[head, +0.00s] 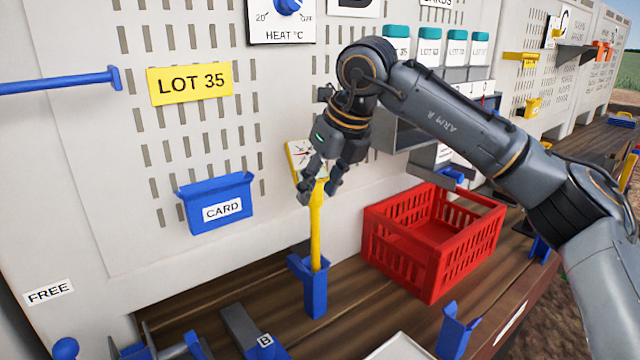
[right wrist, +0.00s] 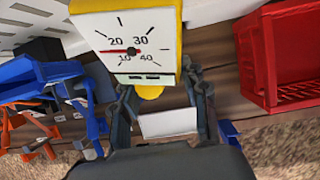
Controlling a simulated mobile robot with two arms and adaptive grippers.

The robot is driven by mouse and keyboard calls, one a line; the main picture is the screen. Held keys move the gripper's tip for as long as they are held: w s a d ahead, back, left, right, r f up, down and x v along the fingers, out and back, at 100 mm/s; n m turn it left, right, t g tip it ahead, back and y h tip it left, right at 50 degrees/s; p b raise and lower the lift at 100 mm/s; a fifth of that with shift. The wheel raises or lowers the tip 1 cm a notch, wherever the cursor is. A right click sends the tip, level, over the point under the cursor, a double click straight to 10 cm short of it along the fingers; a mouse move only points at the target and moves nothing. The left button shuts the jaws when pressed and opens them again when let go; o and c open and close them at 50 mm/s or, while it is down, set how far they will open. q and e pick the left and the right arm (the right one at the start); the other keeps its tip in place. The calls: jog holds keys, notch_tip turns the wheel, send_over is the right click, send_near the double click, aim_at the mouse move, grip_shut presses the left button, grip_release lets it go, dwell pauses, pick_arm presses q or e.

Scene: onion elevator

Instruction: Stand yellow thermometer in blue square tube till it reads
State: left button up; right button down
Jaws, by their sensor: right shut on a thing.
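The yellow thermometer (head: 316,225) stands upright below my right gripper (head: 320,190), which is shut on it just under the dial. Its white dial (right wrist: 128,42) faces the right wrist camera, with the red needle pointing left, between the 10 and 20 marks. In the head view the dial is partly hidden by my fingers. The stem's lower end is at the mouth of the blue square tube (head: 315,300) on the wooden bench; how deep it sits I cannot tell. My left gripper is not in view.
A red crate (head: 405,265) stands close right of the tube. A blue CARD holder (head: 188,211) and yellow LOT 35 sign (head: 190,101) are on the pegboard. Another blue holder (head: 452,330) stands at the front right. A HEAT dial (head: 284,35) is above.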

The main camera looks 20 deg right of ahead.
notch_tip(320, 180, down, 8)
jog(key=b, duration=0.6)
jog(key=shift+f, duration=0.2)
dwell(0.6)
jog(key=c, duration=0.6)
grip_release()
jog(key=shift+c, duration=0.2)
